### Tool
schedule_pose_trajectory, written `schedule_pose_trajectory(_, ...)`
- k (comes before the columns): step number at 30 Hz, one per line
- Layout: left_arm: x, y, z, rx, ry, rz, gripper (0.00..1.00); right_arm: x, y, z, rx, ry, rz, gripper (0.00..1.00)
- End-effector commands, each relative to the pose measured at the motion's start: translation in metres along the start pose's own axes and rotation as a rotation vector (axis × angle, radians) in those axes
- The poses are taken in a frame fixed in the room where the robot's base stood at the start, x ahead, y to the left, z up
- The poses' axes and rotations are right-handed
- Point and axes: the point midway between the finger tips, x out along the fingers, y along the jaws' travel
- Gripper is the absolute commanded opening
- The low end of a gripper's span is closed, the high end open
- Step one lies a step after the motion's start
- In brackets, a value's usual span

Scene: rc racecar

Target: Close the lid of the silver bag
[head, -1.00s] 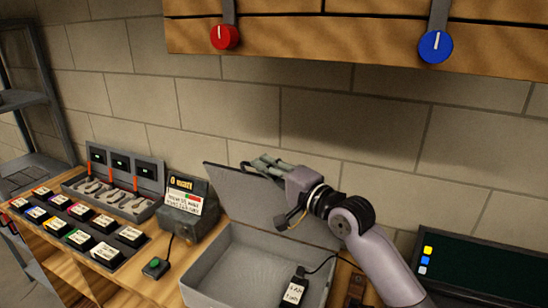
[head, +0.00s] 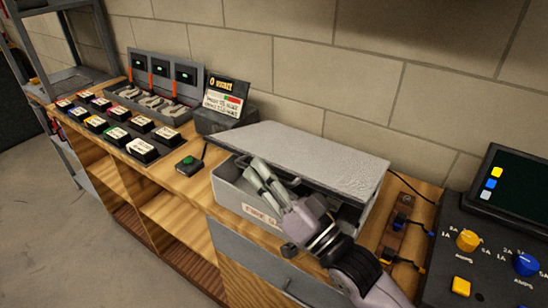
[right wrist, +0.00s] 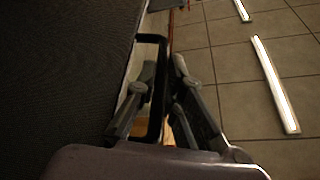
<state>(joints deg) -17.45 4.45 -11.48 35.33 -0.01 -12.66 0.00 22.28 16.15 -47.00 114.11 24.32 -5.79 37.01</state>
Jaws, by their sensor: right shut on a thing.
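The silver bag is a grey, box-like case (head: 234,197) on the wooden bench, with a label on its front. Its lid (head: 315,150) is swung far down over the box, with a dark gap between the lid's front edge and the box rim. My right gripper (head: 256,172) is at the front of the lid. In the right wrist view its fingers (right wrist: 160,85) are shut on the lid's dark handle (right wrist: 152,42). The lid's dark underside (right wrist: 60,80) fills the left of that view. The inside of the case is mostly hidden. My left gripper is not in view.
A green button box (head: 188,165) stands left of the case, with a display unit (head: 222,105) behind it. A tray of labelled blocks (head: 115,125) lies further left. A control panel with knobs (head: 485,260) is at the right. A brick wall rises behind.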

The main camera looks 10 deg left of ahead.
Motion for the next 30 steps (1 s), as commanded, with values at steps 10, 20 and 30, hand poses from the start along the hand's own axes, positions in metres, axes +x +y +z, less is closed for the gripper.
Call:
schedule_pose_trajectory(10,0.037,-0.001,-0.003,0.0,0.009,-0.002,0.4,-0.02,0.015,0.048,-0.068,0.0,-0.028,0.0)
schedule_pose_trajectory(20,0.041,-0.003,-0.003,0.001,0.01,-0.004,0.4,-0.023,0.018,0.056,-0.066,-0.001,-0.028,0.0)
schedule_pose_trajectory(30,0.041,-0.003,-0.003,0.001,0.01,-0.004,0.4,-0.023,0.018,0.056,-0.066,-0.001,-0.027,0.13)
